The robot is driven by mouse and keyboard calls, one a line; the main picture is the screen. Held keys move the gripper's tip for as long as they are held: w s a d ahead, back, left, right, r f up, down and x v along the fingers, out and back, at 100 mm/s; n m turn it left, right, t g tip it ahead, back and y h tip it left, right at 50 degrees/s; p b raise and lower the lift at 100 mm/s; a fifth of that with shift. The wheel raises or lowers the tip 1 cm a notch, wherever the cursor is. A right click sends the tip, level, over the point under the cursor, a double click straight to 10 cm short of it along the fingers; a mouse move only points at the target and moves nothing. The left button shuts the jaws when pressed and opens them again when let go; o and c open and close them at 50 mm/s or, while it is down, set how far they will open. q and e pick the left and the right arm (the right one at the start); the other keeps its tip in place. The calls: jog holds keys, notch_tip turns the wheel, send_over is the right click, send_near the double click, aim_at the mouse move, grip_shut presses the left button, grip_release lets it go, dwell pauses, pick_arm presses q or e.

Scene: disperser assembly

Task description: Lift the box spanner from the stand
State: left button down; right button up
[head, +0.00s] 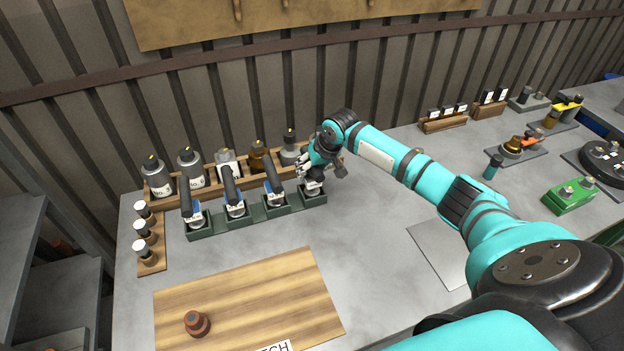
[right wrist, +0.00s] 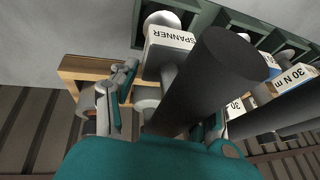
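The box spanner (head: 314,187), with a white label and dark handle, stands in the rightmost place of the green stand (head: 257,217). In the right wrist view its label reads SPANNER (right wrist: 170,38), and a thick dark handle crosses in front. My right gripper (head: 306,169) is at the spanner, its fingers low around it. In the right wrist view one finger (right wrist: 122,92) shows left of the spanner with a gap between. The other finger is largely hidden behind the handle, and the gripper looks open. My left gripper is not in view.
Several similar tools with 30 N m labels (head: 235,207) fill the stand's other places. Behind is a wooden rack (head: 160,192) with several bottles. A wooden board (head: 250,300) with a brown knob (head: 197,323) lies in front. The grey table between is clear.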

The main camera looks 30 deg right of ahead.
grip_shut()
jog(key=shift+r, duration=0.1)
jog(key=shift+w+r, duration=0.1)
jog(key=shift+r, duration=0.35)
notch_tip(320, 180, up, 2)
jog(key=shift+r+b, duration=0.1)
jog(key=shift+b, duration=0.6)
jog(key=s+d+r+b, duration=0.2)
jog(key=s+d+b, duration=0.2)
jog(key=s, duration=1)
jog(key=shift+d, duration=1.65)
